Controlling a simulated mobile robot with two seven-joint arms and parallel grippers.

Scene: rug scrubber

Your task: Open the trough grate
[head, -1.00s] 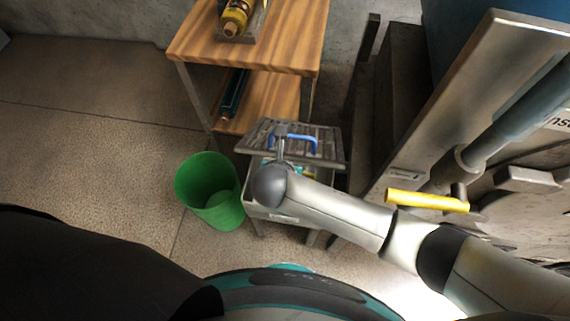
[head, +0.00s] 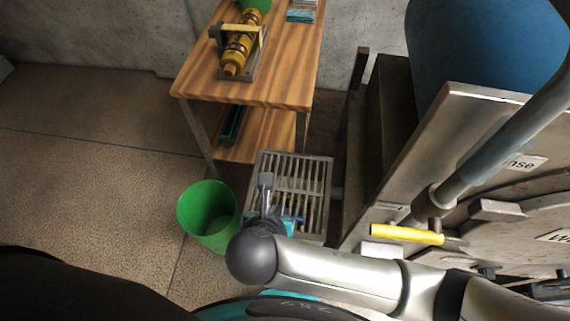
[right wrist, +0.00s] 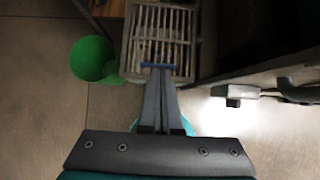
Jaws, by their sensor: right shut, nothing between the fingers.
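The trough grate (head: 316,190) is a grey slatted panel lying roughly flat over the trough, and it also fills the top middle of the right wrist view (right wrist: 160,28). My right gripper (head: 265,181) is shut and empty above the grate's left half. In the right wrist view its fingertips (right wrist: 159,71) overlap the handle; I cannot tell whether they touch it. My left gripper is not in view.
A green bucket (head: 208,214) stands on the floor just left of the trough. A large machine with a yellow handle (head: 407,234) borders the right. The floor at left is clear.

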